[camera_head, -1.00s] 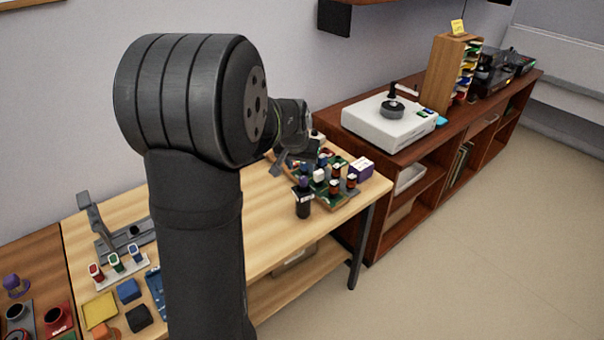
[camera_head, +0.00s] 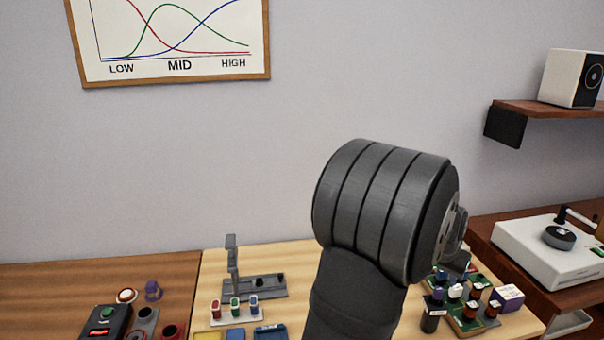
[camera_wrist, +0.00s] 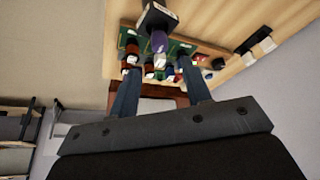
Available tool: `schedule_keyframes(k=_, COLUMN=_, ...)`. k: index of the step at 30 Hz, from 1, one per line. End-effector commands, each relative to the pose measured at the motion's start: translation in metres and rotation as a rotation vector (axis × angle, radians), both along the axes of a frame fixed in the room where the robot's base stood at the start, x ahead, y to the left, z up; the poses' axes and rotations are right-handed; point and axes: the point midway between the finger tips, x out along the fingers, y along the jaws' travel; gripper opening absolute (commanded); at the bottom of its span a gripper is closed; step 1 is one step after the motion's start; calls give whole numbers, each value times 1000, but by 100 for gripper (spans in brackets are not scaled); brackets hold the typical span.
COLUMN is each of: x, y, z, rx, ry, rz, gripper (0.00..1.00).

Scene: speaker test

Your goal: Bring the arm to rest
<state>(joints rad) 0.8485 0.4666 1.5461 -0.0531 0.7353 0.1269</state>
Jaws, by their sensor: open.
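My gripper (camera_wrist: 158,68) is open in the wrist view, its two fingers spread apart, with no held object visible between them. Past the fingertips is a green board (camera_wrist: 183,46) with several small parts on it, and a purple-topped piece (camera_wrist: 158,42) near it. In the head view my own arm hides most of the gripper; only a dark part of it (camera_head: 457,264) shows just behind the green board (camera_head: 466,325). I cannot tell the exact gap between the fingers and the parts.
A white-labelled purple box (camera_head: 508,297) stands at the board's right. A white turntable (camera_head: 545,250) is on the cabinet farther right. A grey stand (camera_head: 255,288) and a rack of small coloured pieces (camera_head: 236,317) are left of my arm. Bare wood lies between.

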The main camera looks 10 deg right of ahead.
Motion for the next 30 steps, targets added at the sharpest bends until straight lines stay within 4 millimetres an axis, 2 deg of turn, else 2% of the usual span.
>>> schedule_keyframes(k=3, x=5, y=-7, z=-23, rx=4, ry=4, rz=0, gripper=44)
schedule_keyframes(k=15, x=20, y=-28, z=-87, rx=2, ry=1, rz=0, gripper=44)
schedule_keyframes(k=21, x=20, y=-28, z=-62, rx=-2, ry=-1, rz=0, gripper=44)
schedule_keyframes(k=30, x=20, y=-28, z=-56, rx=0, ry=0, rz=0, gripper=44)
